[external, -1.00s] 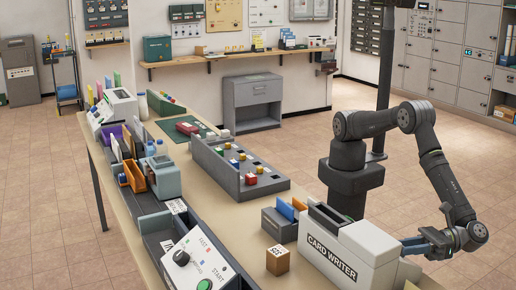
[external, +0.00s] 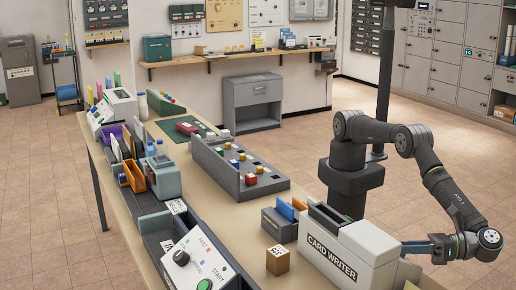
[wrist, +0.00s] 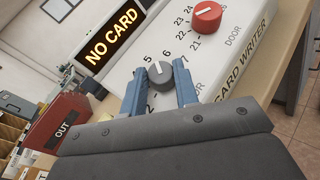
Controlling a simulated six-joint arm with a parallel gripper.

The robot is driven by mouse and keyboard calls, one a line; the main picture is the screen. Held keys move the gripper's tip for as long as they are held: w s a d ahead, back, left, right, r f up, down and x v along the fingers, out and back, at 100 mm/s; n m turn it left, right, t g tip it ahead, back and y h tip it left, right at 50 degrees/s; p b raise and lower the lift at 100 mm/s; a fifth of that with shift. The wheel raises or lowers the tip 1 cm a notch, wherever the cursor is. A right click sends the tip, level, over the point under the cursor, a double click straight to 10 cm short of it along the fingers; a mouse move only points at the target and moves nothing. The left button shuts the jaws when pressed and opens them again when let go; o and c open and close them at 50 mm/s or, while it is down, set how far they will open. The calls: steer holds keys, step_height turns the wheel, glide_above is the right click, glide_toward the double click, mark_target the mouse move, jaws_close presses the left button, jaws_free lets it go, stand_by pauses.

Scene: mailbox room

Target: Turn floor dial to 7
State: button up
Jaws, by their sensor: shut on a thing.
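The card writer (external: 350,246) is a white box on the near right of the bench. The wrist view shows its panel with a dark grey dial (wrist: 160,73) and numbers around it. My gripper (external: 415,247) also shows behind the card writer in the external view; the dial is hidden there.
A red dial (wrist: 207,16) marked DOOR sits on the same panel. A black display (wrist: 110,38) reads NO CARD. A red OUT tray (wrist: 62,122) is at the left. A wooden cube (external: 278,260) and a grey card box (external: 280,225) stand beside the card writer.

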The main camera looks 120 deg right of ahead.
steer(key=o, duration=1)
steer(key=shift+c, duration=0.2)
steer(key=shift+r, duration=0.35)
steer(key=r, duration=0.4)
steer(key=shift+w+d, duration=0.15)
steer(key=shift+d, duration=0.1)
steer(key=w+d+r, duration=0.5)
steer(key=d+r, duration=0.1)
steer(key=d, duration=0.3)
steer(key=shift+w+d+r, duration=0.15)
steer(key=shift+w+d, duration=0.05)
steer(key=shift+d, duration=0.15)
